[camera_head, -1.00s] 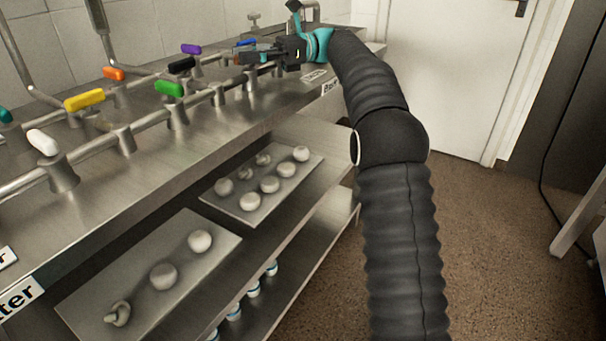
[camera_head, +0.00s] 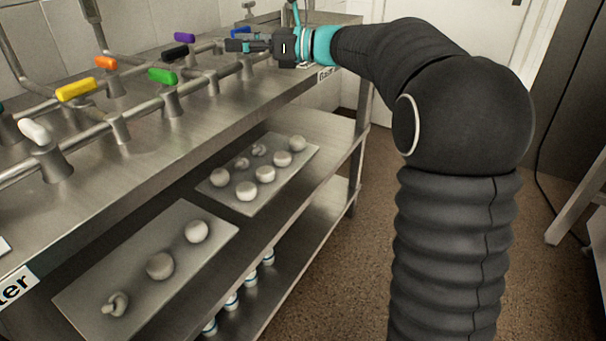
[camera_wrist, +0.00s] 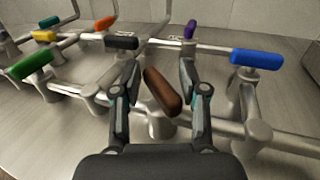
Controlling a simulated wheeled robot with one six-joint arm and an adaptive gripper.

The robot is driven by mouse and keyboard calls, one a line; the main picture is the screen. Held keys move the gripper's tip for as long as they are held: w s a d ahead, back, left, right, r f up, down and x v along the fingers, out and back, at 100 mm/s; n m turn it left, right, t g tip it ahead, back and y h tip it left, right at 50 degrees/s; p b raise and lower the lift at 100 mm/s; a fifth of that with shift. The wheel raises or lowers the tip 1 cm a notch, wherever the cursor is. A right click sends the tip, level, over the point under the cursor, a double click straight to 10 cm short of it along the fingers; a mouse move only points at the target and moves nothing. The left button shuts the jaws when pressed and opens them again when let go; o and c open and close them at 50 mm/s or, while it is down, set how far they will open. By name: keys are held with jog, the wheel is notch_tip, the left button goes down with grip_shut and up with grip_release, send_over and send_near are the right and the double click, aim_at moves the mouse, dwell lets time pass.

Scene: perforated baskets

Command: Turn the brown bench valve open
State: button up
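The brown valve handle (camera_wrist: 162,92) shows in the wrist view on its post on the pipe. It lies between the two fingers of my gripper (camera_wrist: 160,86), set at a slant. The fingers are spread apart, with gaps on both sides of the handle. In the head view my gripper (camera_head: 236,45) is over the far part of the steel bench (camera_head: 215,115), and it hides the brown handle there.
Other handles stand close by: blue (camera_wrist: 257,59), purple (camera_wrist: 190,29), black (camera_wrist: 122,42), green (camera_wrist: 32,65), yellow (camera_wrist: 44,36) and orange (camera_wrist: 104,22). A white handle (camera_head: 34,131) is at the near left. Trays (camera_head: 150,265) with pale lumps lie on the shelf below.

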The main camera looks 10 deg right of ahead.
jog(key=m+t+h+b, duration=0.2)
jog(key=m+t, duration=0.1)
jog(key=t, duration=0.1)
jog(key=shift+s+f+t+b, duration=0.1)
jog(key=shift+f+t+b, duration=0.05)
jog(key=shift+t+b, duration=0.25)
jog(key=shift+d+m+h, duration=0.15)
jog(key=shift+m+h, duration=0.25)
jog(key=v, duration=1.4)
jog(key=s+a+f+n+h, duration=0.1)
jog(key=s+f+n, duration=0.1)
jog(key=s+a+f+n+g+h, duration=0.1)
jog(key=s+f+n, duration=0.1)
jog(key=s+a+f+n+g, duration=0.1)
jog(key=s+f, duration=0.1)
jog(key=s, duration=0.1)
jog(key=shift+s+a+f+n+h, duration=0.1)
jog(key=shift+a+f+n+h, duration=0.1)
jog(key=shift+f+n+h, duration=0.2)
jog(key=s+d+f+n+g+h, duration=0.1)
jog(key=s+f+n+g+h, duration=0.1)
jog(key=s+f+n+h, duration=0.2)
jog(key=shift+s+f+n+g, duration=0.3)
jog(key=shift+s+f+n, duration=1.4)
jog(key=shift+s+f, duration=0.95)
jog(key=shift+s+d+r, duration=0.15)
jog(key=shift+s+d, duration=0.05)
jog(key=shift+s, duration=0.05)
